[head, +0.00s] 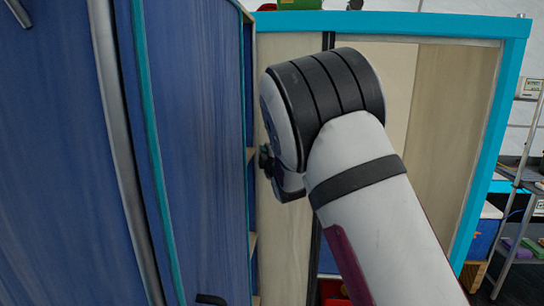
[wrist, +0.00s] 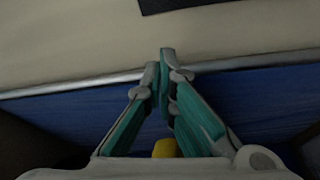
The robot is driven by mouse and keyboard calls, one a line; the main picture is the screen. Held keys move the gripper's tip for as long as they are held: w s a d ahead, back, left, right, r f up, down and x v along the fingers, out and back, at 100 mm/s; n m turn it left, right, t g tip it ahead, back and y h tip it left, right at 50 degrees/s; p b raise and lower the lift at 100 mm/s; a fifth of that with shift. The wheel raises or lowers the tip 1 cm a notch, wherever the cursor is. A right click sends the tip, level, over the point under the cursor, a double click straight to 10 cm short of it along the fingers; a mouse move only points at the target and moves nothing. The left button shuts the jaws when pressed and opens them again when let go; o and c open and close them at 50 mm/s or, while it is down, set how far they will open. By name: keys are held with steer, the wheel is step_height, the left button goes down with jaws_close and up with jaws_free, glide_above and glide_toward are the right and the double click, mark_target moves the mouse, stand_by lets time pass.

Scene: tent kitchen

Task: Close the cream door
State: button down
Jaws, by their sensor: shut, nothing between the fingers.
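A cream panel, which looks like the cream door (head: 398,75), stands inside a turquoise frame behind my arm in the head view. My arm covers much of it, and how far it stands open cannot be told. In the wrist view a cream surface (wrist: 80,45) with a pale edge fills the upper part, with a blue surface (wrist: 265,95) below it. My gripper (wrist: 164,75) is shut and empty, its teal fingers together. Its tips overlap the pale edge in the picture; contact cannot be told. The head view does not clearly show the fingers.
Large blue doors (head: 195,120) with a grey vertical handle (head: 112,100) stand close on the left. The turquoise frame (head: 487,150) runs along the top and right. A metal shelf rack (head: 518,190) stands at the far right. Something red is low behind my arm.

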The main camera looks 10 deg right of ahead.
steer(key=w, duration=0.2)
steer(key=shift+w, duration=0.4)
steer(key=shift+s+d+f, duration=0.1)
steer(key=shift+s+d, duration=0.1)
steer(key=shift+d, duration=0.4)
steer(key=shift+s+d+f, duration=0.1)
steer(key=shift+s+d, duration=0.1)
steer(key=shift+d, duration=0.45)
steer(key=shift+s+d+f, duration=0.1)
steer(key=shift+s+d, duration=0.1)
steer(key=shift+d, duration=0.4)
